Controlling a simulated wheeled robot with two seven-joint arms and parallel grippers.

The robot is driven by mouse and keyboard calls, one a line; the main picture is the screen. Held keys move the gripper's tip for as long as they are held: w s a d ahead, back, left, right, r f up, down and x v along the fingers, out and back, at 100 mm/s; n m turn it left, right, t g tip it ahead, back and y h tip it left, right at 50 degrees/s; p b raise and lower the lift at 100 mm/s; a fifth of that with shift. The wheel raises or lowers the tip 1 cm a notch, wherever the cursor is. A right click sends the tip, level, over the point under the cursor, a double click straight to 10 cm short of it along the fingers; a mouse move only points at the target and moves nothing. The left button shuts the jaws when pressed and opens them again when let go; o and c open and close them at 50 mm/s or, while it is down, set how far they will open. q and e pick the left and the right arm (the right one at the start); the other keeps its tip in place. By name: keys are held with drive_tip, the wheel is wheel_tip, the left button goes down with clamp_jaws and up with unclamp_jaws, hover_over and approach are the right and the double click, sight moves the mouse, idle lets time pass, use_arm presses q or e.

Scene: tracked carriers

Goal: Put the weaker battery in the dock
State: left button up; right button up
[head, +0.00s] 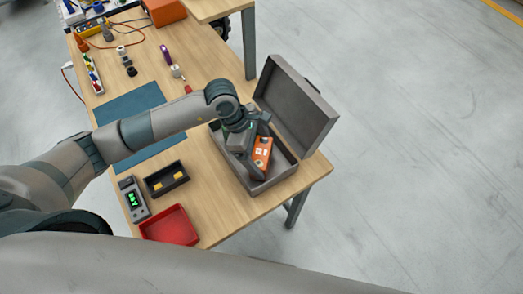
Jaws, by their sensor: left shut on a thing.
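My left gripper (250,146) reaches over the open grey case (283,175) and is shut on an orange battery (262,153) with a small white marking. The battery is over or inside the case; I cannot tell if it touches the bottom. The arm hides the case's left part and whatever else lies there. My right gripper is out of view.
The case's raised lid (296,105) stands at its back right. A red tray (170,227) lies at the table's front edge. A blue mat (120,107) is partly under my arm. Tools, a power strip (92,74) and cables lie farther back.

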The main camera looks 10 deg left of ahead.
use_arm(q)
drive_tip(key=o, duration=2)
drive_tip(key=shift+r, duration=0.1)
drive_tip(key=shift+b+v, duration=2.45)
drive_tip(key=shift+v, duration=3.55)
